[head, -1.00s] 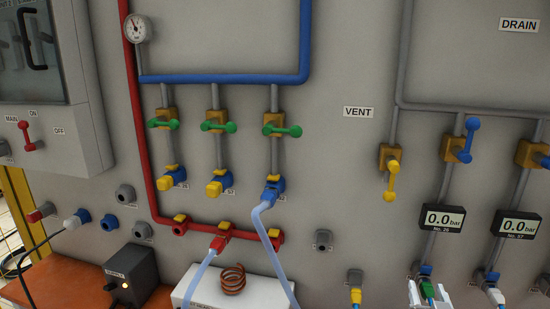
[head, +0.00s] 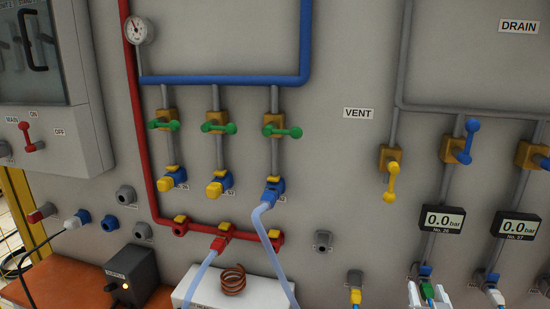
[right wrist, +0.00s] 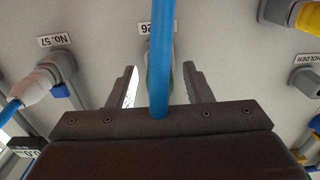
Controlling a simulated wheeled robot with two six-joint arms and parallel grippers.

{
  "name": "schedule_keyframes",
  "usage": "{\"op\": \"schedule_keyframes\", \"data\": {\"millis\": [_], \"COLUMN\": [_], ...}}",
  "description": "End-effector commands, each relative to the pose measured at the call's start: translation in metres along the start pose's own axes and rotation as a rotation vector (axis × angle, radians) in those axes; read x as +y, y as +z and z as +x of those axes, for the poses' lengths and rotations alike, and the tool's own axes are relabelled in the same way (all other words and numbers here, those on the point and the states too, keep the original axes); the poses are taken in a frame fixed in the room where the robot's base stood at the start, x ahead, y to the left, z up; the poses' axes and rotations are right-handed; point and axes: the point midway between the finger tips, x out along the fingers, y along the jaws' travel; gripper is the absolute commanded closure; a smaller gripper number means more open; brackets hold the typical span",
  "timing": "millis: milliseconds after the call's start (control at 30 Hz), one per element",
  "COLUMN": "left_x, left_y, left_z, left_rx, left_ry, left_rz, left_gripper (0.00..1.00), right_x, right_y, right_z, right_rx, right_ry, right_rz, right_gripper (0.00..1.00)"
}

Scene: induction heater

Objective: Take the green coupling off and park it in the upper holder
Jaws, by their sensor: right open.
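The green coupling (head: 427,291) sits on the port No. 26 at the lower right of the head view, below the left pressure display. My right gripper (head: 428,295) is open, with one white finger on each side of the coupling. In the right wrist view, the open fingers (right wrist: 160,88) flank the coupling and its blue hose (right wrist: 160,55), with gaps at both sides. The hose hides much of the coupling there. The empty upper holder (head: 323,241) is a grey socket left of the gripper; it also shows in the right wrist view (right wrist: 305,78). My left gripper is not in view.
A yellow coupling (head: 355,296) sits in the lower holder (head: 355,278). A white coupling (head: 495,296) with its hose is on port No. 57, close to the right of the gripper. Blue valve handles (head: 462,142) are above. The panel around the upper holder is clear.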

Motion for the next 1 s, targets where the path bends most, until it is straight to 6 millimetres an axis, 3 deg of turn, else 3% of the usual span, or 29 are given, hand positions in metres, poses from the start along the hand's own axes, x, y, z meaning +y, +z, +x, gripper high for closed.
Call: {"op": "schedule_keyframes", "data": {"millis": [467,800,1000], "left_x": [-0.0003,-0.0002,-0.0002], "left_y": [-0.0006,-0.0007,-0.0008], "left_z": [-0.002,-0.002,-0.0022], "left_rx": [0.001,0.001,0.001], "left_ry": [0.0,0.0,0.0], "left_rz": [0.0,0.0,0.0], "left_gripper": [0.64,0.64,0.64], "right_x": [0.0001,0.0001,0.0001], "right_y": [0.0,0.0,-0.0003], "right_z": [0.0,0.0,-0.0007], "right_rx": [0.0,0.0,0.0], "right_ry": [0.0,0.0,0.0], "right_rz": [0.0,0.0,0.0], "right_gripper": [0.56,1.0,1.0]}}
